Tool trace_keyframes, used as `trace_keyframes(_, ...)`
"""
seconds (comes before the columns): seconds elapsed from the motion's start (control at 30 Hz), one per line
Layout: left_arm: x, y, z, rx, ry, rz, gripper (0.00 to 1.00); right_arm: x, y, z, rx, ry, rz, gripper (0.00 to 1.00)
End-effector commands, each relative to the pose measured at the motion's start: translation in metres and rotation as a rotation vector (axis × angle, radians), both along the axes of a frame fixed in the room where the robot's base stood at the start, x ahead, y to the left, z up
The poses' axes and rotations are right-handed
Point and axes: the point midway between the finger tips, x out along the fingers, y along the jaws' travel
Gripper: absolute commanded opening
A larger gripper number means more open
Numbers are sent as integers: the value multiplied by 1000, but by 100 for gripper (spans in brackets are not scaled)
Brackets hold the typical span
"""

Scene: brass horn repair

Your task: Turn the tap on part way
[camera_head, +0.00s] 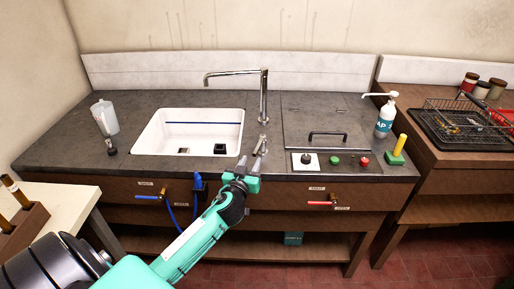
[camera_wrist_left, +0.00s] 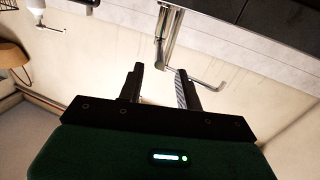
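No water shows at the spout. My left gripper (camera_head: 248,166) is over the counter's front edge, just in front of the handle. In the left wrist view the two fingers (camera_wrist_left: 160,72) are open with nothing held between them. The tap (camera_wrist_left: 173,22) appears upside down beyond them there; I cannot tell whether a finger touches the handle. My right gripper is not in view.
The white sink (camera_head: 190,130) is left of the tap. A clear jug (camera_head: 105,117) stands at the left. A panel with buttons (camera_head: 335,161), a soap bottle (camera_head: 386,120) and a yellow-handled tool (camera_head: 400,144) are at the right. Blue (camera_head: 149,197) and red (camera_head: 322,204) valve levers are below.

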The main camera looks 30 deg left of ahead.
Motion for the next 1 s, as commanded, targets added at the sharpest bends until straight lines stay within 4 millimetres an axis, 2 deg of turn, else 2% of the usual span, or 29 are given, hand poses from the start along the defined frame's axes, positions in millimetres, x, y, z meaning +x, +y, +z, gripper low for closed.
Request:
trace_keyframes(0.2, 39, 12, 2, 1, 0, 1, 35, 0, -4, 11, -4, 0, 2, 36)
trace_keyframes(0.4, 64, 18, 0, 1, 1, 0, 35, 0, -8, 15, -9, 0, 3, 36)
trace_keyframes(0.6, 74, 22, -1, -2, 2, 0, 35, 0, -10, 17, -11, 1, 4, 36)
trace_keyframes(0.87, 75, 22, -1, -2, 2, 0, 35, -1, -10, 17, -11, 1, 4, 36)
trace_keyframes(0.9, 75, 22, -1, -2, 2, 0, 33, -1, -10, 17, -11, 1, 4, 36)
trace_keyframes(1.0, 75, 22, -1, -2, 2, 0, 14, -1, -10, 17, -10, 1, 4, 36)
